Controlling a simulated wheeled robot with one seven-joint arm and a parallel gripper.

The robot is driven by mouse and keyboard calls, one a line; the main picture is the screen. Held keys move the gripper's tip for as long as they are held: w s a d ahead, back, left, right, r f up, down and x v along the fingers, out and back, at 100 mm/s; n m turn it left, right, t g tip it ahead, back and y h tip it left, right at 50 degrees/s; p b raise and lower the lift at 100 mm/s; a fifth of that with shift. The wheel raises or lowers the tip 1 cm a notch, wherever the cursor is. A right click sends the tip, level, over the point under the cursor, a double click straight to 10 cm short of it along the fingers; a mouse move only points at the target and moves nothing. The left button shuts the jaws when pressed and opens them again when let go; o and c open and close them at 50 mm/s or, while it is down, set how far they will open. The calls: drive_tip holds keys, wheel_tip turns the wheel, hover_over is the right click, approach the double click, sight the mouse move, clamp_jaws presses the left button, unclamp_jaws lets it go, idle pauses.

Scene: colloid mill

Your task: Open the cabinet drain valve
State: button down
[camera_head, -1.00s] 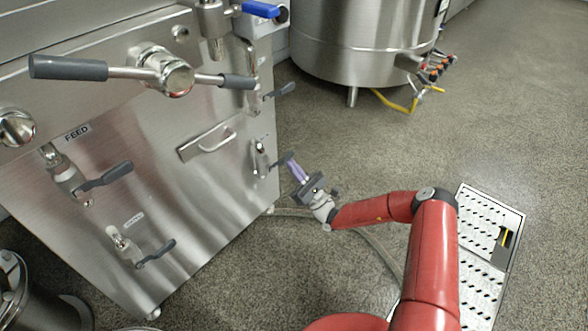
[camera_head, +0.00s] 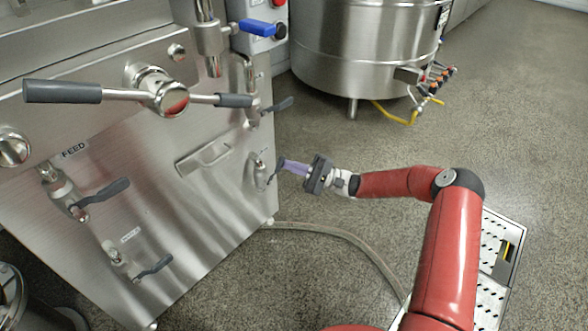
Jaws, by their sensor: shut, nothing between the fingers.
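The steel cabinet (camera_head: 215,205) stands at the left with several grey-handled valves on its front. One small valve (camera_head: 260,172) is low near the cabinet's right edge, and its grey lever (camera_head: 273,176) points out to the right. My gripper (camera_head: 283,165) is shut and empty. Its purple fingers point left, with their tips right by this lever; I cannot tell whether they touch it. Another valve (camera_head: 118,256) sits low at the left under a small label that I cannot read. Its grey lever (camera_head: 154,267) points right. Which valve is the cabinet drain is not legible.
A valve marked FEED (camera_head: 60,190) and a large two-handled bar (camera_head: 160,92) are on the cabinet's left half. A drawer-like handle (camera_head: 205,158) is between the valves. A hose (camera_head: 335,233) lies on the floor. A steel tank (camera_head: 355,50) stands behind. The floor to the right is open.

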sight(280, 164)
drive_tip(key=r+n+h, duration=0.1)
drive_tip(key=s+a+r+n+g+h, duration=0.1)
drive_tip(key=n, duration=0.1)
drive_tip(key=shift+r+n+h+p, duration=0.1)
drive_tip(key=shift+n+h+p, duration=0.2)
drive_tip(key=shift+h+p, duration=0.1)
drive_tip(key=shift+s+a+r+n+h, duration=0.25)
drive_tip(key=shift+s+n+h, duration=0.1)
drive_tip(key=shift+n+h, duration=0.25)
drive_tip(key=shift+s+a+r+n+h, duration=0.2)
drive_tip(key=shift+s+r+n+h, duration=0.1)
drive_tip(key=shift+n+h, duration=0.3)
drive_tip(key=shift+s, duration=0.1)
